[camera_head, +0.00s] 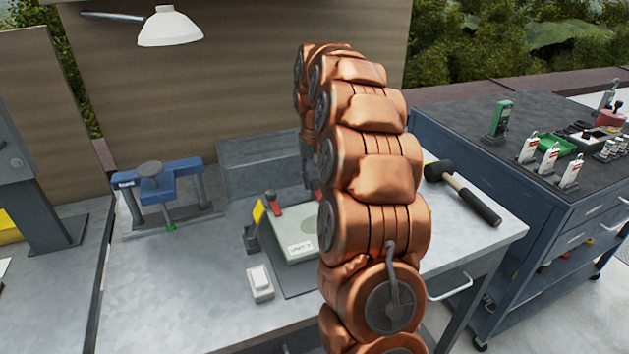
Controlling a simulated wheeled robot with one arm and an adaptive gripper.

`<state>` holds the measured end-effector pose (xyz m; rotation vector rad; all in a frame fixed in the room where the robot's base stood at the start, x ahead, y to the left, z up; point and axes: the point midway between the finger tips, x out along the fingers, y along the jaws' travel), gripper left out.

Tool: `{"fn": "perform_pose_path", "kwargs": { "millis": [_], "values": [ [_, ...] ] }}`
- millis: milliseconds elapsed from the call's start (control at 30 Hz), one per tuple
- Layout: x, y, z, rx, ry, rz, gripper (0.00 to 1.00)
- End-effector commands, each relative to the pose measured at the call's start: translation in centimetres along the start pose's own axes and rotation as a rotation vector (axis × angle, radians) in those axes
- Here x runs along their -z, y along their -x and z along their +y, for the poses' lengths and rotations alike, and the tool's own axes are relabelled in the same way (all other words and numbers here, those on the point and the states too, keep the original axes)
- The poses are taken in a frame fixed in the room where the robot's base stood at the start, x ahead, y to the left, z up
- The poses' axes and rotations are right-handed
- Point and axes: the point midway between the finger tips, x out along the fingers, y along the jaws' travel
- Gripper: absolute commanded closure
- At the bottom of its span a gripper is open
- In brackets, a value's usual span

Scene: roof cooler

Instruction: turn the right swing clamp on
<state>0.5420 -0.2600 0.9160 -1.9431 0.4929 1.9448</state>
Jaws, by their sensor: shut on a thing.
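The right swing clamp (317,194) shows only as a small red-tipped part at the back of the fixture, mostly hidden behind my arm. The left swing clamp (274,206), with a red tip, stands at the back left of the pale labelled unit (292,253). My gripper (308,178) shows as a dark grey sliver beside my copper arm, just above the right clamp. It is shut on the right clamp, though its fingertips are largely hidden. The clamp's exact angle cannot be told.
A yellow flag on a dark post (250,238) stands left of the unit, with a white switch box (260,282) in front. A blue press-like stand (160,190) is further left. A black-headed mallet (465,193) lies right of my arm. The bench's left-middle is clear.

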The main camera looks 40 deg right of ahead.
Motion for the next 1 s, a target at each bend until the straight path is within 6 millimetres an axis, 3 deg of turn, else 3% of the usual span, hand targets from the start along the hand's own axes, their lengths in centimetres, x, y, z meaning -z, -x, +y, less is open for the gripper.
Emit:
{"fn": "perform_pose_path", "kwargs": {
  "millis": [500,533,600,733,1000],
  "values": [
    [-0.01,-0.01,-0.09,0.002,-0.018,-0.001,1.00],
    [-0.01,-0.01,-0.09,0.002,-0.018,-0.001,0.68],
    [0.00,-0.01,-0.08,0.002,-0.018,0.000,0.61],
    [0.00,-0.01,-0.06,0.002,-0.017,0.000,0.47],
    [0.01,0.01,-0.03,0.001,-0.017,0.000,0.46]
  ]
}}
